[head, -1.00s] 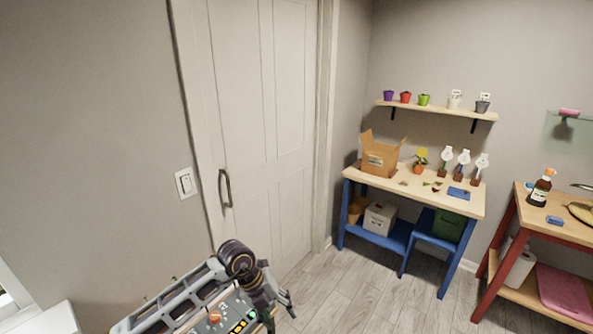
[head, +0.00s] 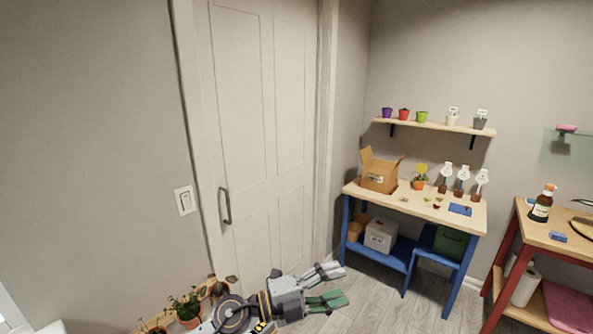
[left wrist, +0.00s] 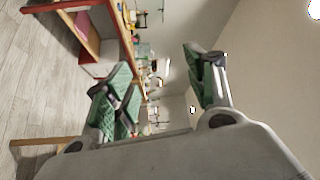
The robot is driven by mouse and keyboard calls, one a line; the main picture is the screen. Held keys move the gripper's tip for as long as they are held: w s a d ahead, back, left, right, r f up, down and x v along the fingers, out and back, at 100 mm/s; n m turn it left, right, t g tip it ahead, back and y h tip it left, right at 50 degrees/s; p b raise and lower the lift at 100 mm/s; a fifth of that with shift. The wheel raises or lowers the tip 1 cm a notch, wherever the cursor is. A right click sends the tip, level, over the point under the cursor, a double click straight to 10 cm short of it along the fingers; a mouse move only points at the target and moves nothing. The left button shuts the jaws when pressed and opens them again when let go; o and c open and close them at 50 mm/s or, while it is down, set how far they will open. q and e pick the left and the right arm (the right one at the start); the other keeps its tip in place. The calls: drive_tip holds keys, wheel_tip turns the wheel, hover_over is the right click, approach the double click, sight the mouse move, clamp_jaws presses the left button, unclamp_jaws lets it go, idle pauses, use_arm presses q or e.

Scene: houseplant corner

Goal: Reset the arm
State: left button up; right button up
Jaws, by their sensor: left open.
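My left gripper (head: 326,287) is at the bottom middle of the head view, in front of the lower part of the white door (head: 262,130). Its fingers are spread apart, with nothing between them. In the left wrist view the green-padded fingers (left wrist: 165,92) stand wide apart and empty, with the room turned sideways behind them. My right gripper is in neither view.
A red-framed table (head: 512,225) is farther right. Potted plants (head: 187,308) sit at the lower left. The grey floor (head: 375,300) between looks clear.

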use_arm(q)
drive_tip(key=w+a+r+n+t+y, duration=0.3)
drive_tip(key=a+n+t, duration=0.3)
drive_tip(key=n+t, duration=0.1)
drive_tip(key=w+a+r+n+t+y, duration=0.3)
drive_tip(key=a+n+t, duration=0.2)
drive_tip(key=n+t, duration=0.2)
drive_tip(key=s+a+f+n+g+y, duration=0.3)
drive_tip(key=a+f+n+g+y, duration=0.2)
drive_tip(key=a+f+n+y, duration=1.05)
drive_tip(key=s+a+f+m+g+h, duration=0.1)
drive_tip(key=s+a+f+g+h, duration=0.1)
drive_tip(key=s+f+g, duration=0.6)
drive_tip(key=s+a+f+m+g+h, duration=0.1)
drive_tip(key=s+a+f+g+h, duration=0.1)
drive_tip(key=s+f, duration=0.75)
drive_tip(key=s+f+g, duration=0.1)
drive_tip(key=s+f, duration=0.2)
drive_tip(key=f, duration=1.2)
drive_tip(key=s+f+g, duration=0.1)
drive_tip(key=s+f, duration=0.1)
drive_tip(key=f, duration=1.4)
drive_tip(key=s+a+f, duration=0.2)
drive_tip(key=s+f, duration=0.7)
drive_tip(key=s, duration=0.2)
drive_tip(key=s+a+f+g, duration=0.1)
drive_tip(key=s+a+f, duration=0.1)
drive_tip(key=s+f, duration=0.8)
drive_tip(key=shift+s+y, duration=0.35)
drive_tip(key=shift+s, duration=0.35)
